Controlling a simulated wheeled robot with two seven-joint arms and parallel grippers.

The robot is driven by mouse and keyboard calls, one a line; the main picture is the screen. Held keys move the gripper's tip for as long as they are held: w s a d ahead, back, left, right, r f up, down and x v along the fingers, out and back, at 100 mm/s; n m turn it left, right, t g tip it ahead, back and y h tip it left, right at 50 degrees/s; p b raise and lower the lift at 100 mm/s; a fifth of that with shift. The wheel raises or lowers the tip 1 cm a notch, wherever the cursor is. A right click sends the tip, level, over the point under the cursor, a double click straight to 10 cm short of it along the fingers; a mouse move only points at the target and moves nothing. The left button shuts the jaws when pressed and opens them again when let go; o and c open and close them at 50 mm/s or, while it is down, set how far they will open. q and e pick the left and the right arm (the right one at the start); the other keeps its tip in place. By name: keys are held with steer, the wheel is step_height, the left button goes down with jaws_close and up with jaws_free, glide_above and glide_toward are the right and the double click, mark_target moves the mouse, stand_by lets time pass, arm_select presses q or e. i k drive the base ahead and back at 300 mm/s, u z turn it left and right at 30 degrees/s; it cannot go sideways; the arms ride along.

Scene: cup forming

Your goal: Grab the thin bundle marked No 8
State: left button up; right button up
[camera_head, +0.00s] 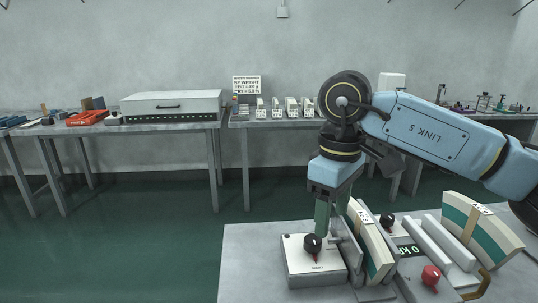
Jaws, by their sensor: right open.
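A cream bundle (372,243) with a small white label stands tilted on the front table, just right of my right gripper. It shows a narrow face; I cannot read the label for sure. A second cream bundle with a green band (459,217) leans at the right, also with a label too small to read. My right gripper (333,228) points down, open, with green fingers close beside the left bundle. Its far fingertip is partly hidden, and I cannot tell whether it touches the bundle. My left gripper is out of view.
A white box with a black knob (305,272) sits below the gripper. A device with a green display and a red knob (431,276) stands between the bundles, near pale bars (430,240). Back tables hold a white case (172,104), a sign (246,84) and several small white blocks.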

mark_target(378, 261)
steer(key=u, duration=0.05)
steer(key=k, duration=1.2)
steer(key=z, duration=0.05)
